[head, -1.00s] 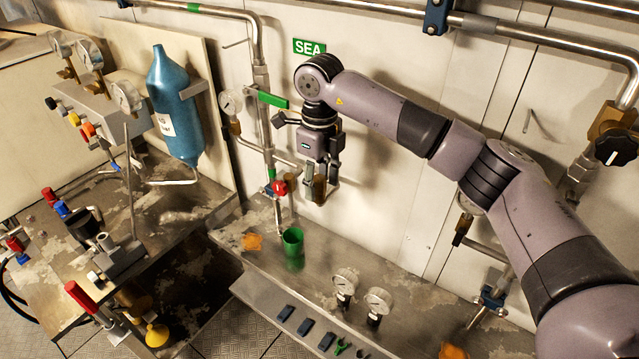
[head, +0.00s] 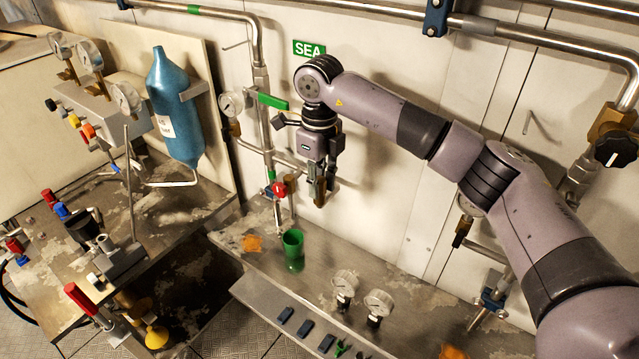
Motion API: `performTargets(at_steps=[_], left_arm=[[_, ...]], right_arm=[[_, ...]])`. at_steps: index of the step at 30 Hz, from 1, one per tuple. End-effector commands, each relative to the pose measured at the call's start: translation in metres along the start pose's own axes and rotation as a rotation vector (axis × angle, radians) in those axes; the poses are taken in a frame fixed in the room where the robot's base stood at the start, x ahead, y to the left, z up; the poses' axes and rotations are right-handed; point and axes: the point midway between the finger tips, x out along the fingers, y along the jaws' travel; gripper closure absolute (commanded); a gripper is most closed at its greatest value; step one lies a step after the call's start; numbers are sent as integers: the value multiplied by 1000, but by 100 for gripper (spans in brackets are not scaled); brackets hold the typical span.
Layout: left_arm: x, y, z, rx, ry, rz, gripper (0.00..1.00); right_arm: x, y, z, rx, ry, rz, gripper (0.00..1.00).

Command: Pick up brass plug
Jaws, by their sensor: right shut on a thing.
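My right gripper (head: 319,182) points down in front of the pale wall panel, above the back of the metal bench. It is shut on the brass plug (head: 320,197), a small brownish piece at its fingertips. The fingers cover much of the plug, so its full shape is hidden. I cannot tell whether the plug still touches a fitting behind it. My left gripper is not in view.
A red-handled valve (head: 279,188) and vertical piping stand just left of the gripper. A green cup (head: 292,243) stands on the bench (head: 330,262) below. Two small gauges (head: 345,284) stand nearer the front. A blue cylinder (head: 174,108) hangs at the left.

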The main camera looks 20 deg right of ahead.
Motion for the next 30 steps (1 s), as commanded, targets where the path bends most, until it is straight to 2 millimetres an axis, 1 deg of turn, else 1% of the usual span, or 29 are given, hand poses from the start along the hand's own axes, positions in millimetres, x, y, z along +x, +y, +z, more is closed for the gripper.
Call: performTargets(at_steps=[5, 8, 11, 15, 18, 23, 27, 30], left_arm=[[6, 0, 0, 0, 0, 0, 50], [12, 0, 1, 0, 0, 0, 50], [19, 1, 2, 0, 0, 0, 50], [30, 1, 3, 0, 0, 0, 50], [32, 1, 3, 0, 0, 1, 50], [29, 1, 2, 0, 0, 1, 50], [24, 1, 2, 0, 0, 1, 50], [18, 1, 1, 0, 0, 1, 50]], right_arm=[[-12, 0, 1, 0, -6, -2, 100], [-26, -1, 2, 0, -8, -4, 100], [-47, -1, 2, 1, -9, -5, 100], [-83, 0, 2, 0, -9, -4, 100], [-114, -1, 1, 1, -8, -6, 100], [-163, 0, 1, 2, -7, -7, 100], [-208, 0, 0, 5, -7, -7, 100], [-234, 0, 0, 4, -5, -6, 100]])
